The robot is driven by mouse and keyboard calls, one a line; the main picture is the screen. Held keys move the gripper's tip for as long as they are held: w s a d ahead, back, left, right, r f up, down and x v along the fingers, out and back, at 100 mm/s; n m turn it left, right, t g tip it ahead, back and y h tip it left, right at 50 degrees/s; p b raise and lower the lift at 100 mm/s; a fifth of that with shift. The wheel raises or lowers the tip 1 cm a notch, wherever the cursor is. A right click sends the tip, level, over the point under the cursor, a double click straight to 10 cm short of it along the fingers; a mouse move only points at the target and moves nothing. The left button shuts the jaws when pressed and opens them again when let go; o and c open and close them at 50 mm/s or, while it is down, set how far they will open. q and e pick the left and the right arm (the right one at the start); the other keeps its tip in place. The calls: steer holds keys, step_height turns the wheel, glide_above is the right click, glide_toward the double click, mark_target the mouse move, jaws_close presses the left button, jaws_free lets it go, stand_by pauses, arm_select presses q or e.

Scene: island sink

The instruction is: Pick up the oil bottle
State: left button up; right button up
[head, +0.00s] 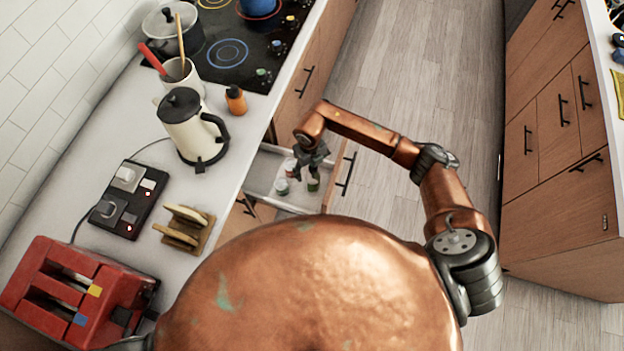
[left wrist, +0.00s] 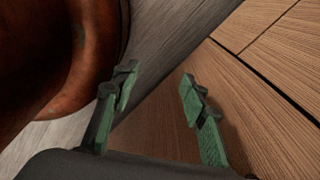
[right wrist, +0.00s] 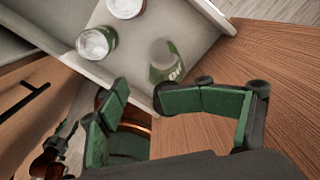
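A clear glass bottle with a green label (right wrist: 168,62), which looks like the oil bottle, stands in the open drawer in the right wrist view. In the head view a small green item (head: 313,185), probably the same bottle, shows below my right gripper. My right gripper (head: 311,162) is over the drawer. Its green-padded fingers (right wrist: 142,92) are apart with nothing between them, and the bottle is beyond the fingertips. My left gripper (left wrist: 158,78) is open and empty beside a wooden cabinet front; the head view does not show its fingers.
The drawer (head: 262,172) also holds two jars or cans, one with a green label (right wrist: 97,43) and one with a red rim (right wrist: 125,8). On the counter are a kettle (head: 190,125), an orange bottle (head: 236,99), a toaster (head: 75,290) and a utensil cup. The floor to the right is clear.

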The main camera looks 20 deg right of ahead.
steer(key=f, duration=0.5)
steer(key=shift+s+d+f, duration=0.25)
steer(key=shift+s+d, duration=0.1)
steer(key=shift+s, duration=0.05)
steer(key=shift+c, duration=0.5)
steer(key=shift+w+r, duration=0.1)
jaws_close()
